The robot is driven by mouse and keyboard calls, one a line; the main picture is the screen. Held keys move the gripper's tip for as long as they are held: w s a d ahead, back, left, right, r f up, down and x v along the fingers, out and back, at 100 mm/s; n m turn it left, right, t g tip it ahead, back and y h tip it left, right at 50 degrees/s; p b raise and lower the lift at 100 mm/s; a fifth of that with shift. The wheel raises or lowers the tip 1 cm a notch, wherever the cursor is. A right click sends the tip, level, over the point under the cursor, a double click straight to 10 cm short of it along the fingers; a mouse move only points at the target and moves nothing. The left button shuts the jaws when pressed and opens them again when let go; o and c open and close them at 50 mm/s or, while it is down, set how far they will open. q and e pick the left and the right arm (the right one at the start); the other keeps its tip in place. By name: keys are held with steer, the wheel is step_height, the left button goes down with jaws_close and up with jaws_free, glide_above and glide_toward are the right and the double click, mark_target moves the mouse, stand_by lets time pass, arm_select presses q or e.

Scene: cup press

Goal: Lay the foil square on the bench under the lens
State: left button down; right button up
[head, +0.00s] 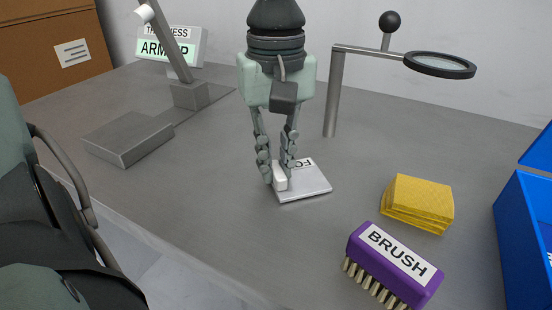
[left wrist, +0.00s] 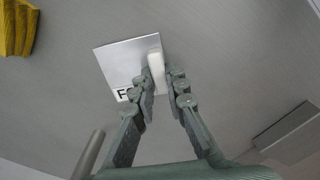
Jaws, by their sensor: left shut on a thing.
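The foil square (head: 312,186) is a flat silvery plate with a partly hidden "FO" label and a white grip block (head: 280,177). It also shows in the left wrist view (left wrist: 122,62). My left gripper (head: 277,172) points down, with its fingers shut on the white block. The square is at or just above the bench (head: 225,215); I cannot tell if it touches. The round lens (head: 440,65) hangs from a grey post (head: 334,95) at the back right. The square is left of the lens and nearer to me, not beneath it. My right gripper is not in view.
A yellow stack of cloths or pads (head: 418,203) and a purple brush (head: 395,262) lie at the front right. A blue bin (head: 525,240) stands at the right edge. A grey press (head: 130,138) and a sign (head: 185,45) are at the left. The bench below the lens looks clear.

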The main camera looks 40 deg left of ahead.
mark_target(276, 167)
arm_select(q)
steer(key=shift+f, duration=0.1)
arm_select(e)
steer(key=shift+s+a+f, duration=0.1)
arm_select(q)
steer(key=c, duration=1.5)
jaws_free()
steer(key=shift+c, duration=0.2)
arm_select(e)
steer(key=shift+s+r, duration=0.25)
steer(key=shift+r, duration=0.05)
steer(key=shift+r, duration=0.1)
arm_select(q)
steer(key=shift+r, duration=0.4)
step_height(276, 167, up, 11)
steer(key=p, duration=0.1)
steer(key=shift+r, duration=0.2)
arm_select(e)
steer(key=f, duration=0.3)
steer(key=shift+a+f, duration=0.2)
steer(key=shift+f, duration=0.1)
